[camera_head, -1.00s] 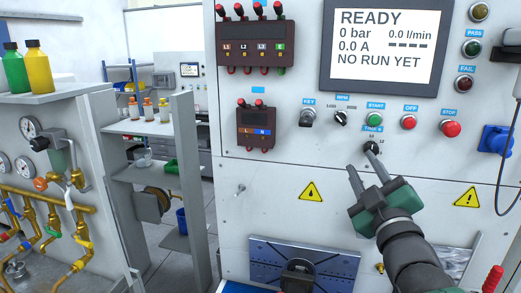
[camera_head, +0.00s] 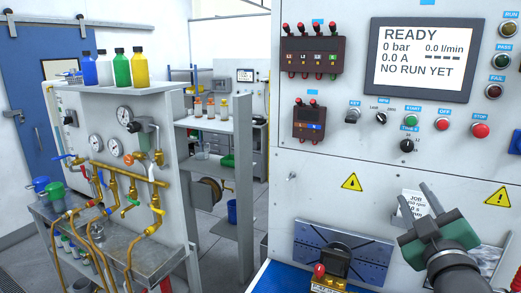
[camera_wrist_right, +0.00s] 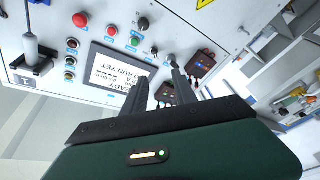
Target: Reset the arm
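My right gripper (camera_head: 414,190) has green and dark grey parts and sits at the lower right in the head view, in front of the washer test panel (camera_head: 310,165). Its two fingers are apart with nothing between them; they also show apart in the wrist view (camera_wrist_right: 157,75). In the head view its fingertips are below the black TIME knob (camera_head: 407,146), clear of it, and overlap a white job card (camera_head: 410,203). The screen (camera_head: 422,57) reads READY, 0 bar, NO RUN YET. My left gripper is not in view.
Key switch (camera_head: 352,115), green START button (camera_head: 412,124), and red OFF (camera_head: 443,124) and STOP (camera_head: 480,131) buttons line the panel. A slotted plate (camera_head: 320,240) with a black fixture stands below. A bench with brass pipes (camera_head: 120,180) and bottles (camera_head: 122,68) is left.

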